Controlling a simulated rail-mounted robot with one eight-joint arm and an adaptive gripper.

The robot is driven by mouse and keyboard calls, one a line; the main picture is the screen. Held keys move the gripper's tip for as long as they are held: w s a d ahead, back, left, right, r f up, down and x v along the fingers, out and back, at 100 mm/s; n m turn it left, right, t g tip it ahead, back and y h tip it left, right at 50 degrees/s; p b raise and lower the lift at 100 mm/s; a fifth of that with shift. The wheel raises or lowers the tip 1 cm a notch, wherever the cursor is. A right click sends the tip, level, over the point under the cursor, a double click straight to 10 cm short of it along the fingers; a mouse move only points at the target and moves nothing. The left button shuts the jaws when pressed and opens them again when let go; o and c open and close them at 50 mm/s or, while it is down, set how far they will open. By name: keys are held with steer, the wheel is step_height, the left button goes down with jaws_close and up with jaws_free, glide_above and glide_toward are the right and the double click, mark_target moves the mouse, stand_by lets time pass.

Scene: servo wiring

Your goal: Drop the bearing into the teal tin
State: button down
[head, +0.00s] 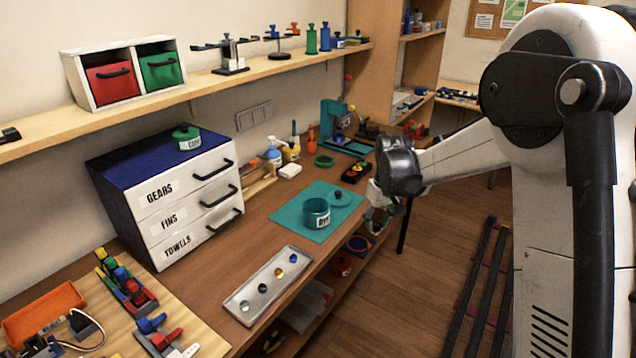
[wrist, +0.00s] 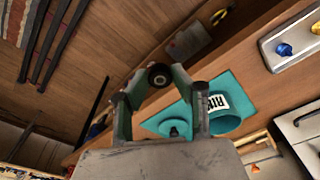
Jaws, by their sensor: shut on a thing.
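The teal tin (head: 316,215) with a white label stands open on a teal mat (head: 288,217) near the bench's front edge. Its teal lid (head: 341,197) lies beside it on the mat. My gripper (head: 376,218) is to the right of the tin, by the bench's front edge. In the wrist view, my gripper (wrist: 160,80) is shut on the bearing (wrist: 160,75), a small dark ring with a pale centre, held at the fingertips. I cannot make out the bearing in the head view.
A white drawer cabinet (head: 180,200) stands behind, with a green tin (head: 186,138) on top. A shelf runs under the bench.

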steer(key=w+a+r+n+p, duration=0.1)
steer(key=w+a+r+n, duration=0.15)
steer(key=w+a, duration=0.45)
steer(key=w+a+r+n+p, duration=0.15)
steer(key=w+a+n, duration=0.3)
steer(key=a, duration=0.45)
steer(key=shift+y, duration=0.4)
steer(key=shift+w+f+b, duration=0.15)
steer(key=shift+f+b, duration=0.55)
steer(key=shift+f, duration=0.65)
steer(key=shift+w+f+b, duration=0.1)
steer(key=shift+f+b, duration=0.55)
steer(key=shift+f, duration=0.65)
steer(key=c, duration=1.4)
jaws_free()
steer(key=shift+o, duration=0.2)
steer(key=shift+r, duration=0.1)
step_height(320, 180, up, 12)
steer(key=d, duration=0.1)
steer(key=shift+s+d, duration=0.2)
steer(key=shift+s, duration=0.2)
